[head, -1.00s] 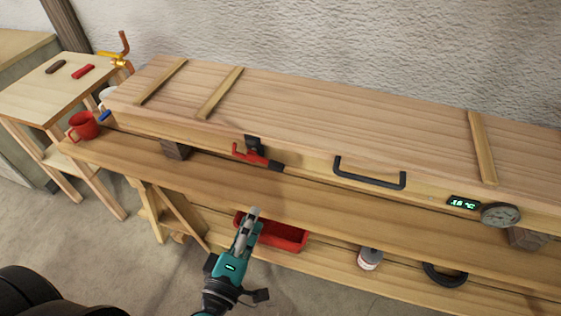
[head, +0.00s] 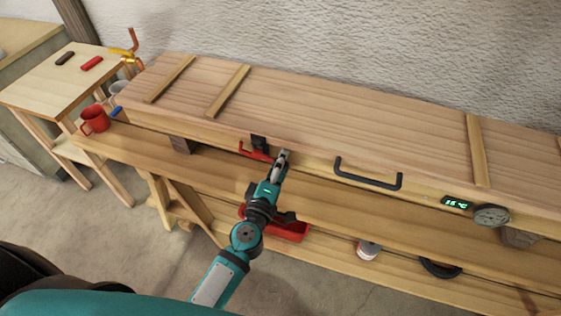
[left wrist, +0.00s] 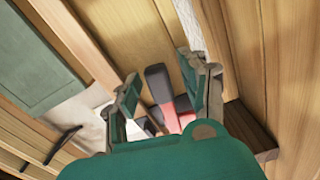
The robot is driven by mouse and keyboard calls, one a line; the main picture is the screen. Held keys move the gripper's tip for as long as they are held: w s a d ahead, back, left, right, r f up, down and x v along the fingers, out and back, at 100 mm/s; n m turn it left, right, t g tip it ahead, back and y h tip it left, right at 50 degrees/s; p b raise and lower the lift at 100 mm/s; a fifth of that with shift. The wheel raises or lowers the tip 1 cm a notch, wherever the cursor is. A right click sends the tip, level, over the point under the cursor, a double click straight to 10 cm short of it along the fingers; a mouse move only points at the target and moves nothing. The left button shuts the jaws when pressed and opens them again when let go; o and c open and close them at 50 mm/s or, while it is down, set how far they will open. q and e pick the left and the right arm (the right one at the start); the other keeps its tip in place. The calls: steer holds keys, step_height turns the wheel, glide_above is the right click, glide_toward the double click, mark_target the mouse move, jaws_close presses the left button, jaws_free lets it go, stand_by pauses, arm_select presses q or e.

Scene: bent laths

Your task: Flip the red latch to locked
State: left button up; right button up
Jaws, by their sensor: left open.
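The red latch (head: 252,152) is on the front face of the long wooden box (head: 330,120), below a black bracket (head: 258,142). My left gripper (head: 284,156) is at the latch's right end and hides that part in the head view. In the left wrist view the latch's red lever with its dark grip (left wrist: 158,84) lies between the two open fingers of my left gripper (left wrist: 165,95). I cannot tell whether a finger touches it. My right gripper is not in view.
A black handle (head: 368,180), a green display (head: 457,203) and a round gauge (head: 492,216) sit further right on the box. A red mug (head: 95,119) stands at the bench's left end. A red tray (head: 290,229) is on the lower shelf.

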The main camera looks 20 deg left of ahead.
arm_select(q)
steer(key=c, duration=0.8)
jaws_close()
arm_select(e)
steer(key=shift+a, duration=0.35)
arm_select(q)
steer(key=shift+f, duration=0.1)
steer(key=a+f+m+p, duration=0.4)
steer(key=a+f+m, duration=0.1)
steer(key=m, duration=1)
steer(key=shift+a+m, duration=0.4)
steer(key=shift+a, duration=0.35)
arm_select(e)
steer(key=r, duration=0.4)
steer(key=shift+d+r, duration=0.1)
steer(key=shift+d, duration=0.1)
arm_select(q)
steer(key=shift+w, duration=0.1)
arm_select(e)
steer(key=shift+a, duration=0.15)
